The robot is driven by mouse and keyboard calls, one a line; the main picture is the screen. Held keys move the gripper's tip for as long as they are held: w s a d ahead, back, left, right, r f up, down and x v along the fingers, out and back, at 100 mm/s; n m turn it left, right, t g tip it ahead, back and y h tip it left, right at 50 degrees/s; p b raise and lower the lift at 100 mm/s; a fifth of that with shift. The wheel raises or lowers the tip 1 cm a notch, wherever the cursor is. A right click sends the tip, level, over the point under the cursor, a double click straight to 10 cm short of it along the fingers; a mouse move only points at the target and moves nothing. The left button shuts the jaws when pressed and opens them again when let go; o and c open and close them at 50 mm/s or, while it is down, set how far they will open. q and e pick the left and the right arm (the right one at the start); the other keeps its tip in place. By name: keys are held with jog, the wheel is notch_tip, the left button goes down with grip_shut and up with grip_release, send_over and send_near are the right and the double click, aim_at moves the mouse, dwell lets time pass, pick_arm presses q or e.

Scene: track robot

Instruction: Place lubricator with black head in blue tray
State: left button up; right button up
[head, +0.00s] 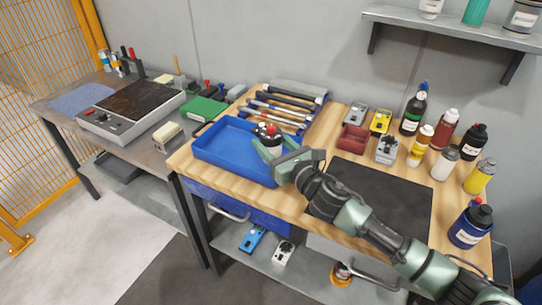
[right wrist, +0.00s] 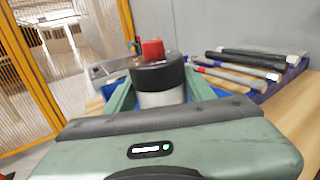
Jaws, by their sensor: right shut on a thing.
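My right gripper (head: 269,149) is shut on a bottle with a wide black head, a small red tip and a pale body, the lubricator (head: 270,132). It stands roughly upright between the green fingers, and in the right wrist view the lubricator (right wrist: 158,78) sits between both fingers. The blue tray (head: 222,152) lies on the wooden workbench and looks empty. The gripper and lubricator overlap the tray's right end in the head view; I cannot tell how high the lubricator's hidden base is. My left gripper is not in view.
Several long-handled tools (head: 283,107) lie behind the tray. A dark mat (head: 385,193) lies to the right under my right arm. Several bottles, including a blue one with a black cap (head: 468,229), stand at the bench's right.

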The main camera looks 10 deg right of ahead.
notch_tip(320, 180, down, 4)
jog(key=shift+f+b, duration=0.1)
jog(key=shift+b, duration=0.35)
jog(key=shift+f, duration=0.15)
jog(key=o, duration=1.6)
jog(key=shift+c, duration=0.2)
